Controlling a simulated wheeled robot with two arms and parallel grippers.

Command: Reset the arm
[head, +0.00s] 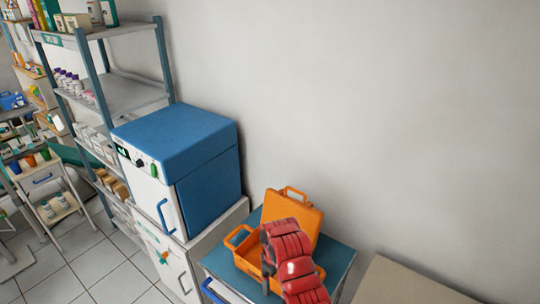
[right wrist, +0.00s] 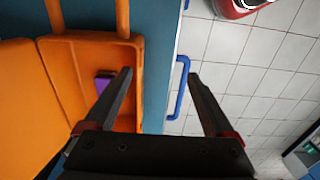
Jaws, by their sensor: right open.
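My right arm (head: 292,262), red, reaches over an open orange case (head: 241,244) in the head view and hides part of it. In the right wrist view my right gripper (right wrist: 158,80) is open, with its two dark fingers apart and nothing between them. Its left finger overlaps the case's edge, and its right finger is over the floor side. The case also shows in the right wrist view (right wrist: 90,50), with a small purple item (right wrist: 104,84) inside. My left gripper is in neither view.
The case sits on a blue-topped cart (head: 337,259) with a blue handle (right wrist: 179,88). A blue and white cabinet unit (head: 190,140) stands left of it, beside stocked shelves (head: 130,95). A beige surface (head: 400,283) lies at the lower right. Tiled floor (head: 95,265) is open at lower left.

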